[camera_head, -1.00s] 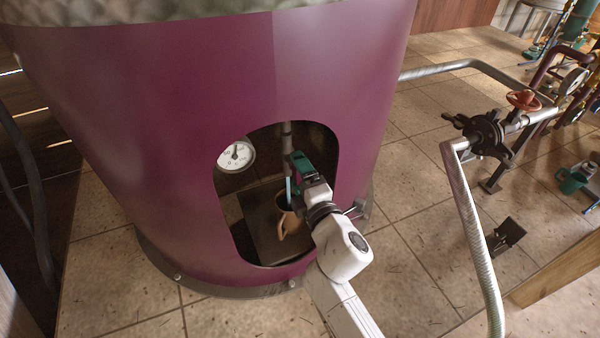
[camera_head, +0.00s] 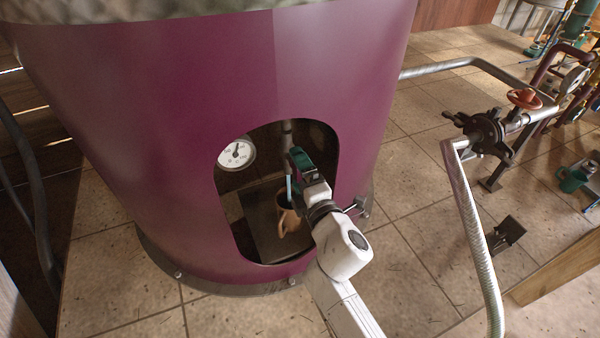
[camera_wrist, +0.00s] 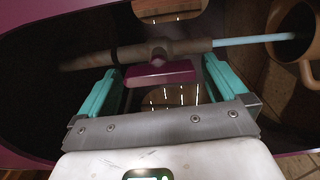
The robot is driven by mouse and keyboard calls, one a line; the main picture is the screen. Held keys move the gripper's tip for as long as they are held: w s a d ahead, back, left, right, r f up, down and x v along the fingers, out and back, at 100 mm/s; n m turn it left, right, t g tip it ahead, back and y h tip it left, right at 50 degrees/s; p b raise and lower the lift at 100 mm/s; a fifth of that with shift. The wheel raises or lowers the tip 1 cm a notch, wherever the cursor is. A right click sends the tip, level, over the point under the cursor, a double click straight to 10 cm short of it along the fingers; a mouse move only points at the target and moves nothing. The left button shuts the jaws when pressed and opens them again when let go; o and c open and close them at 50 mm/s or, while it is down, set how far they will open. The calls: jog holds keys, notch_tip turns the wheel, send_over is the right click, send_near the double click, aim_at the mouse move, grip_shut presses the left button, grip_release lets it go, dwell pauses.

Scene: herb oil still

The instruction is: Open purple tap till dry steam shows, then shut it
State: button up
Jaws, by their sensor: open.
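The purple tap handle (camera_wrist: 158,73) is a flat bar lying roughly along a brown pipe (camera_wrist: 185,48) in the wrist view. My gripper (camera_wrist: 160,85) is open, with one teal finger to each side of the handle; I see no clear contact. In the head view my gripper (camera_head: 302,162) reaches into the opening of the purple still (camera_head: 160,130) and hides the tap. A pale blue stream (camera_wrist: 255,40) leaves the pipe's end towards a tan mug (camera_wrist: 277,15). In the head view the mug (camera_head: 286,222) stands below the stream (camera_head: 289,188). I cannot tell whether the stream is wet or dry.
A white dial gauge (camera_head: 236,153) shows at the opening's left edge. The still's cut-out edge lies close around my arm. A dark valve (camera_head: 485,132) with a pale hose (camera_head: 472,215) stands at the right. The tiled floor (camera_head: 420,255) between is mostly clear.

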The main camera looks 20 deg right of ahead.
jog(key=s+b, duration=0.1)
jog(key=s, duration=0.9)
jog(key=shift+s, duration=0.4)
jog(key=s+d+f+m+g+h, duration=0.4)
jog(key=s+d+f+m+g, duration=0.6)
jog(key=m, duration=0.3)
jog(key=s+a+f+m+g+y, duration=0.1)
jog(key=s+f+m+g+y, duration=0.1)
jog(key=s, duration=0.6)
jog(key=s+a+f+m+g+y, duration=0.1)
jog(key=s+f+m+g, duration=0.3)
jog(key=s, duration=0.4)
jog(key=shift+f+g+y, duration=0.4)
jog(key=shift+f+g, duration=0.1)
jog(key=shift+f, duration=0.15)
jog(key=shift+w, duration=0.1)
jog(key=shift+c, duration=0.3)
